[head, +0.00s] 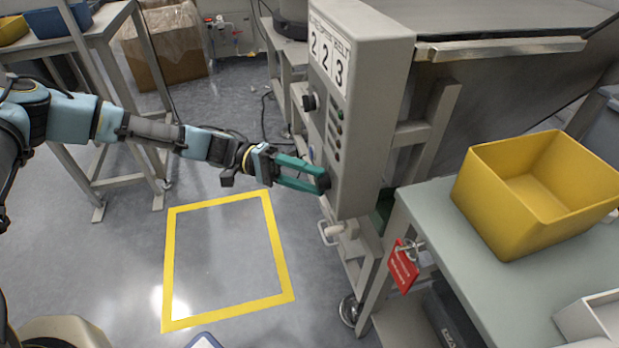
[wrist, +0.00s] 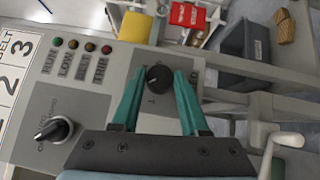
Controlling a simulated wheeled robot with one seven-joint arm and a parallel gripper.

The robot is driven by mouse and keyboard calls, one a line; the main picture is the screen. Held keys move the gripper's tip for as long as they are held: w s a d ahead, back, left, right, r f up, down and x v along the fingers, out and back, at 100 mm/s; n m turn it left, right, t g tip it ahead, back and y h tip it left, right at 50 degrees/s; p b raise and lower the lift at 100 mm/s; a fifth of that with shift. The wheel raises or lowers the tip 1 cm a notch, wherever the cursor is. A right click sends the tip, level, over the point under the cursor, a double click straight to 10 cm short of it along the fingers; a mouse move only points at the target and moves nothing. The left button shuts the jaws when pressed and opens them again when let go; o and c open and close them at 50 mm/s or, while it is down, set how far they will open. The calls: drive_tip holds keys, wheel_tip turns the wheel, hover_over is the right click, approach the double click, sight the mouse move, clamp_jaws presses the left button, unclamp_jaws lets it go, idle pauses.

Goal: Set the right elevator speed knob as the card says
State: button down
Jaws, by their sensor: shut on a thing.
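A grey control box (head: 372,90) stands in the middle of the head view, with dark knobs on its face. My gripper (head: 324,181), with green fingers, reaches its lower knob from the left. In the wrist view the fingers of my gripper (wrist: 158,80) stand either side of this round black knob (wrist: 159,78) and are shut on it. Its pointer direction and scale are too small to read surely. A white number panel (head: 327,55) on the box shows 2, 2, 3; a heading above partly reads BELT. I cannot tell whether this is the card.
A second black knob (wrist: 53,131) and a row of small lamps (wrist: 82,46) share the box face. A yellow bin (head: 500,205) stands on the right table. The yellow-framed floor square (head: 225,255) is clear.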

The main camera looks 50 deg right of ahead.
drive_tip(key=shift+c, duration=2.1)
unclamp_jaws()
drive_tip(key=w+a+b, duration=0.1)
drive_tip(key=w, duration=0.9)
drive_tip(key=shift+w+a+f, duration=0.35)
drive_tip(key=shift+f, duration=0.1)
